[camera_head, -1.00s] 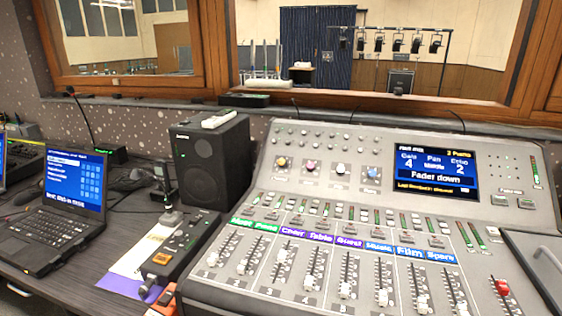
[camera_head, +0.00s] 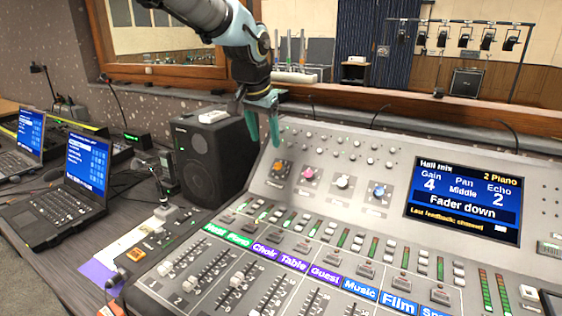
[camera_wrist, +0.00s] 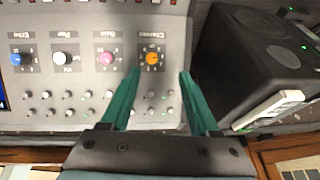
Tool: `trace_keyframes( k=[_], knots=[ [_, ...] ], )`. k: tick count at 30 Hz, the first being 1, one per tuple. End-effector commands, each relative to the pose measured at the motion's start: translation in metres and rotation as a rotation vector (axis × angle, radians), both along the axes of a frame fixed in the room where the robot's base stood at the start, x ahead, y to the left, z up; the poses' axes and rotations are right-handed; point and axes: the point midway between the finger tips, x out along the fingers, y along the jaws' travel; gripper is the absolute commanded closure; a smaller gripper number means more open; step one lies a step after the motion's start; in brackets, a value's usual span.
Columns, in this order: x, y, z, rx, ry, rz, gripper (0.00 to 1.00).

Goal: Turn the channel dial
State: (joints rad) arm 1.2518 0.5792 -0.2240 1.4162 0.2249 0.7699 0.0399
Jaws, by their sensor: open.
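The channel dial (camera_head: 278,167) is a small orange knob, leftmost in the row of dials on the sloped mixing console. In the wrist view, the channel dial (camera_wrist: 152,58) lies under its "Channel" label, between and just beyond my fingertips. My gripper (camera_head: 264,142) has two teal fingers and hangs at the console's upper left, close to the dial. In the wrist view my gripper (camera_wrist: 159,72) is open and empty, with a finger on either side of the dial's line. I see no contact. The console display (camera_head: 464,200) reads "2 Piano" at top right.
Gain (camera_head: 307,174), pan (camera_head: 343,182) and echo (camera_head: 378,190) dials stand right of the channel dial, with small knobs above. A black speaker (camera_head: 215,155) stands close to the left. Faders fill the console's front. A laptop (camera_head: 75,190) stands further left.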

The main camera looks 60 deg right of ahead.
Motion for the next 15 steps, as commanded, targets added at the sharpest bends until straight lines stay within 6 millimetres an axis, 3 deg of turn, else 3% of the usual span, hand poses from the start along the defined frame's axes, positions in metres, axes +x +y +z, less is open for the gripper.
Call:
trace_keyframes(
  k=[3, 7, 15],
  knots=[
    [-0.014, -0.01, 0.0, -0.005, -0.003, -0.026, 0.38],
    [-0.014, -0.014, -0.009, -0.004, -0.002, -0.027, 0.38],
    [-0.01, -0.032, -0.054, -0.002, -0.001, -0.026, 0.38]
  ],
)
